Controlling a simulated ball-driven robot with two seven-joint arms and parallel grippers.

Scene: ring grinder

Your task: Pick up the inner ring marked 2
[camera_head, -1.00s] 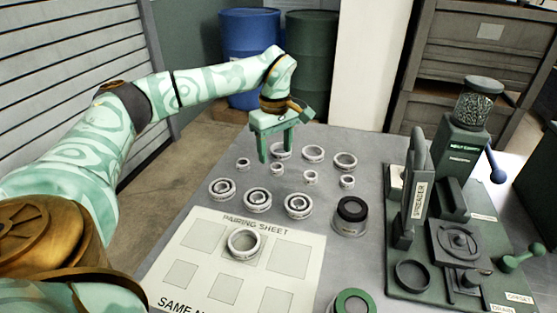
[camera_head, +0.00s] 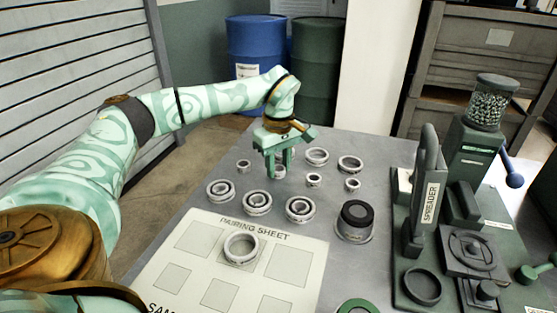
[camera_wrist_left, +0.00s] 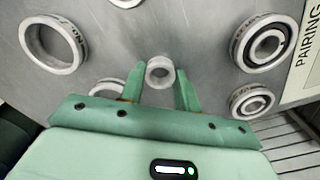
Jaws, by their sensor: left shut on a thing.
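My left gripper (camera_head: 280,173) is low over the table with its fingers pointing down. It is shut on a small inner ring (camera_wrist_left: 160,72), which sits between the two fingertips in the left wrist view. Its number cannot be read. The fingers partly hide this ring in the head view. Other small inner rings stand nearby: one to the left (camera_head: 243,166) and two to the right (camera_head: 314,180) (camera_head: 353,184). No number on them is legible. My right gripper is not in view.
Large outer rings (camera_head: 316,157) stand behind, one mostly hidden by the gripper. Several nested rings (camera_head: 257,203) stand in a front row. One ring (camera_head: 241,248) lies on the pairing sheet (camera_head: 193,237). A dark-topped cylinder (camera_head: 355,220) and the spreader machine (camera_head: 430,190) are right.

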